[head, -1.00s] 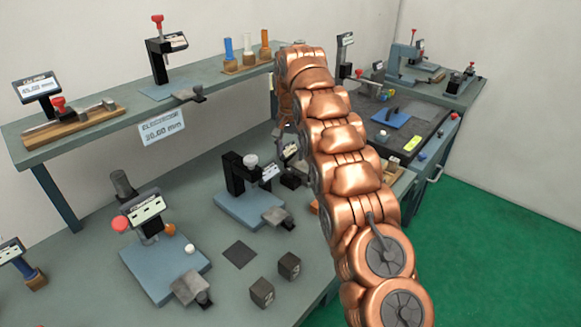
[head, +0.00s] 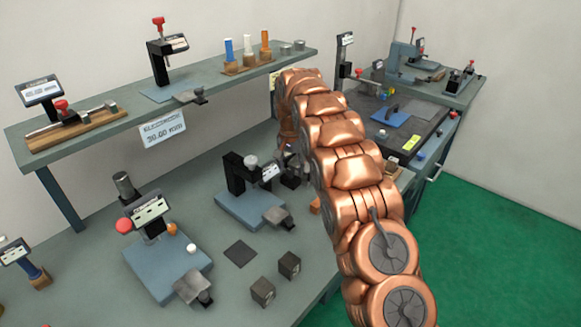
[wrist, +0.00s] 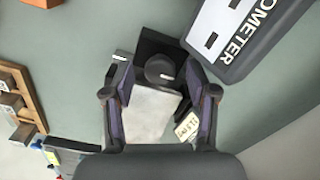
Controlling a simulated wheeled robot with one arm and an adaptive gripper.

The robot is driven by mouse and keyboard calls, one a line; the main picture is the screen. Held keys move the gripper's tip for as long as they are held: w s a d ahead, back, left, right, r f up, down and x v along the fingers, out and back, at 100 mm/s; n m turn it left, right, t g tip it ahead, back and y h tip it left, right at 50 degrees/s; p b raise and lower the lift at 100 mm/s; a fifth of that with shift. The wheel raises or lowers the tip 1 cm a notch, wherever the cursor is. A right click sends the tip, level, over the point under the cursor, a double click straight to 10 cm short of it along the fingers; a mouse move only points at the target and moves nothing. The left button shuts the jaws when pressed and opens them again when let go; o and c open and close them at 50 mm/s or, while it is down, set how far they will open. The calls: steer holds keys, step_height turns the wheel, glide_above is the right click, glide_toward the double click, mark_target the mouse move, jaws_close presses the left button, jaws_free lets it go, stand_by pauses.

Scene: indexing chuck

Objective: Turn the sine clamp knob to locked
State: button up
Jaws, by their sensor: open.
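In the wrist view a dark round knob (wrist: 160,68) with a short white mark sits on a black block (wrist: 152,45). A pale grey plate (wrist: 152,112) adjoins the block. My gripper (wrist: 157,72) is open, with one finger on each side of the knob; the knob lies between the fingertips. I cannot tell whether either finger touches it. A small printed tag (wrist: 187,128) lies by the right finger; its text is hard to read. In the head view my arm's far end reaches down behind the blue stand, and the knob cannot be made out there.
A large grey micrometer housing (wrist: 238,32) stands close to the right finger in the wrist view. A wooden rack (wrist: 22,98) is at the left. In the head view a blue-based stand (head: 250,208) and two dark cubes (head: 276,278) are on the bench.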

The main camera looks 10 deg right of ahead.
jaws_close()
stand_by(0.4)
steer(key=shift+f+m+b, duration=0.1)
steer(key=shift+m+b, duration=0.2)
steer(key=shift+f+m+b, duration=0.15)
steer(key=shift+m+b, duration=0.55)
steer(key=shift+m, duration=0.2)
steer(key=m+b, duration=0.2)
steer(key=m, duration=0.3)
steer(key=shift+b, duration=0.35)
steer(key=m+b, duration=0.2)
steer(key=m, duration=0.3)
steer(key=shift+r+m+b, duration=0.25)
steer(key=shift+m+b, duration=0.1)
steer(key=shift+m, duration=0.85)
